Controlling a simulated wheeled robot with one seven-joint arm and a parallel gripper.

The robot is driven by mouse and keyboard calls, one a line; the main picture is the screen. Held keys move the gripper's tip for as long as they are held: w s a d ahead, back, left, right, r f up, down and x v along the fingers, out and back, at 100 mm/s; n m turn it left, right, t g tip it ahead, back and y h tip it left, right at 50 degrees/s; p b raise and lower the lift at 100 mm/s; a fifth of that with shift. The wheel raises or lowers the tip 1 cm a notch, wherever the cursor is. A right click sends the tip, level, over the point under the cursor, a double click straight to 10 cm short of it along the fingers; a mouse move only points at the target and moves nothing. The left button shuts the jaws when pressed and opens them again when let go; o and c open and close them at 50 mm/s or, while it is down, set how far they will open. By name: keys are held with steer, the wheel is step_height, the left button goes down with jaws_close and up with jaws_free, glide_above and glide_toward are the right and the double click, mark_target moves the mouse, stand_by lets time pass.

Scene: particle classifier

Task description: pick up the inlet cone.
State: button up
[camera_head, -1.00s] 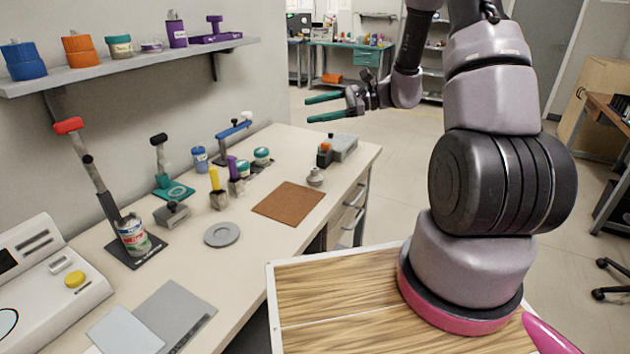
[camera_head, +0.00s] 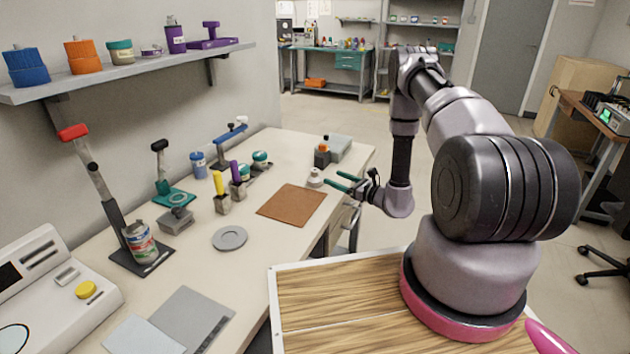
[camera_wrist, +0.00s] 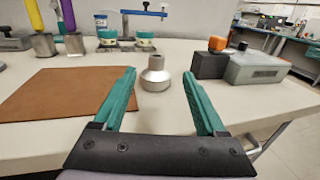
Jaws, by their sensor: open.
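The inlet cone (camera_head: 315,178) is a small pale grey piece with a wide round body and a narrow neck. It stands upright on the workbench (camera_head: 270,237) near its right edge, just past the brown mat's far right corner. In the wrist view the inlet cone (camera_wrist: 155,74) is ahead of the gap between my fingers. My gripper (camera_head: 339,181) is open and empty, its two green fingers pointing at the cone from the right, low over the bench edge. In the wrist view my gripper (camera_wrist: 158,80) has fingers on either side of the line to the cone, apart from it.
A brown mat (camera_head: 292,204) lies left of the cone. A dark block with an orange top (camera_head: 322,155) and a grey box (camera_head: 339,148) stand behind it. Several tools and jars stand along the wall side. The bench right around the cone is clear.

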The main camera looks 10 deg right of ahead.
mark_target(318, 173)
steer(key=shift+x, duration=0.95)
steer(key=x, duration=0.4)
steer(key=shift+s+a+f, duration=0.1)
steer(key=shift+a+f, duration=0.2)
steer(key=shift+a, duration=0.05)
steer(key=shift+w+a, duration=0.3)
steer(key=shift+w, duration=0.2)
jaws_close()
